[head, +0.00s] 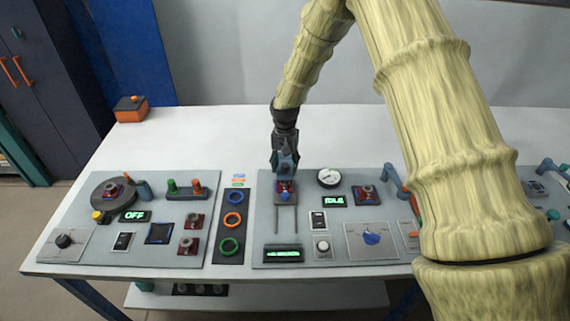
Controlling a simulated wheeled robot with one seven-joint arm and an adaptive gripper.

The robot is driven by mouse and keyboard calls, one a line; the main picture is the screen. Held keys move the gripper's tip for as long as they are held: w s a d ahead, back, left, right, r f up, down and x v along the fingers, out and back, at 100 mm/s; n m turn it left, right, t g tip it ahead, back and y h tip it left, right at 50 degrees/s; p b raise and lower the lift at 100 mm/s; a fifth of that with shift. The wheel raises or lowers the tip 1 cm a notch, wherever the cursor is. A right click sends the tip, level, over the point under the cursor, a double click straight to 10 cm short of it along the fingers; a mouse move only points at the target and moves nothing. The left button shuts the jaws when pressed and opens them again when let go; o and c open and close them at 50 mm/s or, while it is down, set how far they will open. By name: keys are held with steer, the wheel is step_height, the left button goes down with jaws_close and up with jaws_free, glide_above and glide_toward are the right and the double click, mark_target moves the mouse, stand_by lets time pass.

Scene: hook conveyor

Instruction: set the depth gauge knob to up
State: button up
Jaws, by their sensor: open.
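My gripper (285,178) points down at the top end of a slotted slide on the middle grey panel (262,225). A small red and blue piece (285,187) shows right at the fingertips, at the top of the two dark slots (286,218). The gripper partly hides this piece, and I cannot tell whether they touch. Below the slots is a lit green display (283,254) whose text is too small to read surely. No readable label names the depth gauge. A blue rotary knob (371,237) is at the panel's lower right, and a small round knob (322,246) is beside the display.
The left panel (75,210) holds a black knob (63,241), an "OFF" display and several buttons. A dark strip with coloured rings (233,220) lies between the panels. An orange box (131,109) stands at the back left. The white table (215,130) behind the panels is mostly clear.

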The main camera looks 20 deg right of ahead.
jaws_close()
steer(key=shift+w+r, duration=0.1)
steer(key=shift+r, duration=1)
jaws_free()
steer(key=shift+r, duration=0.1)
step_height(320, 180, up, 12)
